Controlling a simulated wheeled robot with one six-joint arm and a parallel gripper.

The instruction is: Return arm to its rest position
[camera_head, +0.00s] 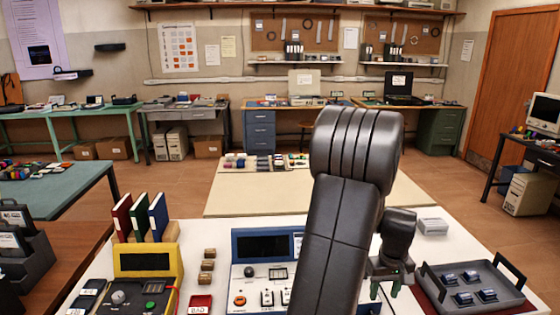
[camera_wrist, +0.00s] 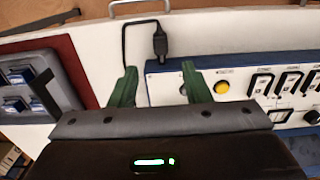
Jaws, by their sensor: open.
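My arm (camera_head: 345,210) rises from the bottom centre of the head view and bends over at its top. My gripper (camera_head: 385,287) hangs at its right side, above the white table between the blue-framed control panel and the grey tray. In the wrist view my gripper (camera_wrist: 160,84) shows two green fingers spread apart, with nothing between them. Just beyond the fingertips are the edge of the blue-framed panel (camera_wrist: 222,70) and a black cable plug (camera_wrist: 160,44). My arm hides part of the panel in the head view.
A grey tray (camera_head: 428,272) with small blue-topped items lies right of my gripper on a dark red mat. The blue-framed panel (camera_head: 240,246), a yellow-framed device (camera_head: 171,262) and several binders (camera_head: 140,218) stand to the left. A pale box (camera_head: 432,226) sits behind the tray.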

